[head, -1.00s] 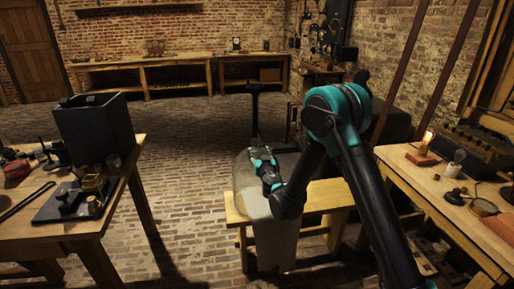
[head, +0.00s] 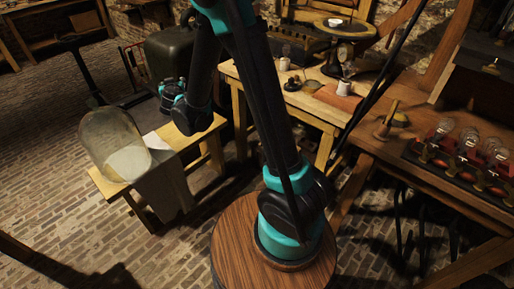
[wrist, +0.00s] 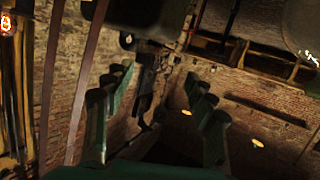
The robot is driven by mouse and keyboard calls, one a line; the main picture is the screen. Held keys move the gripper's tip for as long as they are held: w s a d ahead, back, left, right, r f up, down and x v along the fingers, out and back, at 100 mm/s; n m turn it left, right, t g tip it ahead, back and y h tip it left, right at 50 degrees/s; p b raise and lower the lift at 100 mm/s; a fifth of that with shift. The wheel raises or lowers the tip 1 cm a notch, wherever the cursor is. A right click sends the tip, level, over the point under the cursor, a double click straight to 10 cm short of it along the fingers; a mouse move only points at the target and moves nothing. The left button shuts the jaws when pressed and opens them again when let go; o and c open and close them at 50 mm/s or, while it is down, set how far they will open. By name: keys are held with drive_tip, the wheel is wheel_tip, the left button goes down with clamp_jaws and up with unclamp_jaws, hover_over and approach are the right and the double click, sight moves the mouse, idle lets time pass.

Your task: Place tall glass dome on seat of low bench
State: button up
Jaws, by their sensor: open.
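The tall glass dome (head: 108,133) is clear, with a rounded top and a pale area showing at its lower part. It stands on the left end of the seat of the low wooden bench (head: 196,137) in the head view, and looks upright given the slanted view. My gripper (head: 172,92) is to the right of the dome, above the bench and apart from the glass. In the wrist view my gripper (wrist: 160,115) has its two fingers spread wide, with nothing between them. The fingertips are small and dark in the head view.
A dark green rounded case (head: 180,55) stands behind the bench. Worktables with bulbs (head: 440,128) and small items are at the right. Open brick floor (head: 50,185) lies left of the bench.

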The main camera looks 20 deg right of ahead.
drive_tip(key=s+d+f+m+g+h, duration=0.1)
drive_tip(key=s+d+f+g+h, duration=0.15)
drive_tip(key=s+d, duration=0.65)
drive_tip(key=s+d+f+m+g+h, duration=0.1)
drive_tip(key=s+d+g, duration=0.35)
drive_tip(key=d, duration=0.85)
drive_tip(key=s+d+f+g+y, duration=0.1)
drive_tip(key=s+f+g, duration=0.1)
drive_tip(key=s, duration=0.8)
drive_tip(key=s+d+f+g+y, duration=0.1)
drive_tip(key=s+f, duration=0.3)
drive_tip(key=s, duration=0.6)
drive_tip(key=shift+s+d+f+n+g+y, duration=0.3)
drive_tip(key=shift+f+n+g+y, duration=0.05)
drive_tip(key=shift+n+g+y, duration=0.1)
